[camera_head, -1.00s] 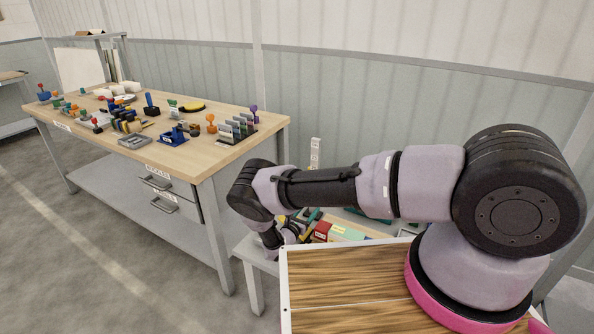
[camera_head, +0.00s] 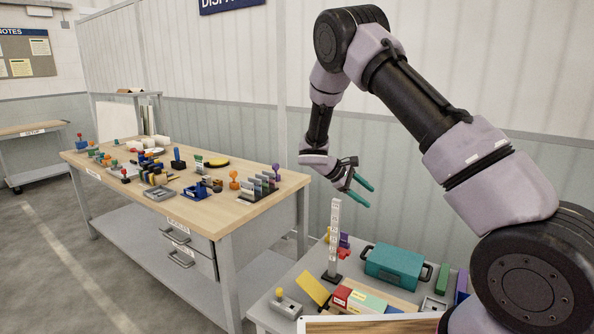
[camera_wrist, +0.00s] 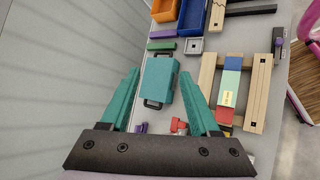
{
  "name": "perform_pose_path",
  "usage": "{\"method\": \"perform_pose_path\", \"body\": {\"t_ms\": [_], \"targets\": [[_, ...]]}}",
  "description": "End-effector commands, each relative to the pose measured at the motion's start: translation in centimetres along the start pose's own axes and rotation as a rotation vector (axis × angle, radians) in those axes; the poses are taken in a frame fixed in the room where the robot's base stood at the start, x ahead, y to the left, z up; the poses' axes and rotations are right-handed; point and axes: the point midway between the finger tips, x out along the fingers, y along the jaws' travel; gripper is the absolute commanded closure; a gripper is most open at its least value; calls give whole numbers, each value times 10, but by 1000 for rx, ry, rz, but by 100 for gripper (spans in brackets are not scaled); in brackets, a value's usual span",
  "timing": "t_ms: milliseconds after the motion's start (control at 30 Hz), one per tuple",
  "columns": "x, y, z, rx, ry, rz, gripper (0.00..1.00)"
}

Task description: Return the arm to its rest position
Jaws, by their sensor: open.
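My gripper (camera_head: 359,190) has two teal fingers. It hangs in the air above the grey table, to the right of the wooden workbench in the head view. In the wrist view my gripper (camera_wrist: 163,105) has its fingers spread apart with nothing between them at their level. My arm is raised and bent, with its elbow high at the top of the head view. A teal case with dark handles (camera_head: 393,266) lies on the table below the gripper, and it also shows in the wrist view (camera_wrist: 160,79).
The wooden workbench (camera_head: 130,184) carries many small parts. A corrugated wall (camera_head: 240,130) stands behind. The air around the gripper looks clear.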

Motion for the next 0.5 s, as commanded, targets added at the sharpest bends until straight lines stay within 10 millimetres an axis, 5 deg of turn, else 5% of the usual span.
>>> {"method": "perform_pose_path", "body": {"t_ms": [233,500], "targets": [[-43,25,88,284,124,-238,38],[-90,30,179,577,267,-463,38]]}}
